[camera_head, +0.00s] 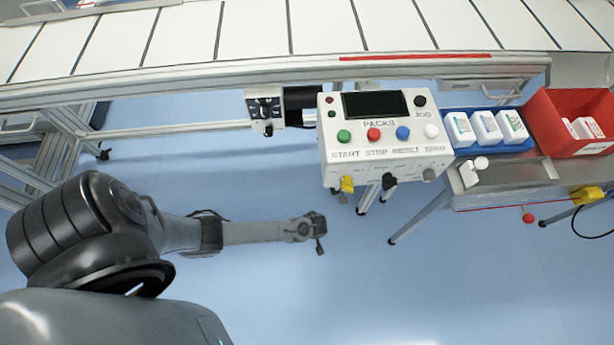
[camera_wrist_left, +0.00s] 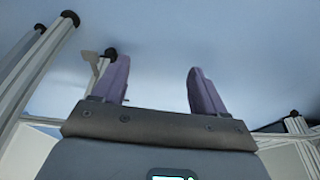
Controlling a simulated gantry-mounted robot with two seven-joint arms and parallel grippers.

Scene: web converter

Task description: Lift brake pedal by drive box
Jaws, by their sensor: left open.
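The grey drive box (camera_head: 264,108) with a dark motor hangs under the front rail of the conveyor in the head view. I cannot make out the brake pedal for certain. My left gripper (camera_head: 319,240) is over the blue floor, below and to the right of the drive box in the picture, and apart from it. In the left wrist view, my left gripper (camera_wrist_left: 157,75) is open, with two purple fingers and nothing between them. A small pale part (camera_wrist_left: 93,62) shows beside the left finger; I cannot tell what it is. My right gripper is not in view.
The PACKS control panel (camera_head: 385,138) stands right of the drive box. A blue tray (camera_head: 487,146) with white packs and a red bin (camera_head: 560,127) are further right. Metal table legs (camera_head: 420,216) stand below. The blue floor is clear around my left gripper.

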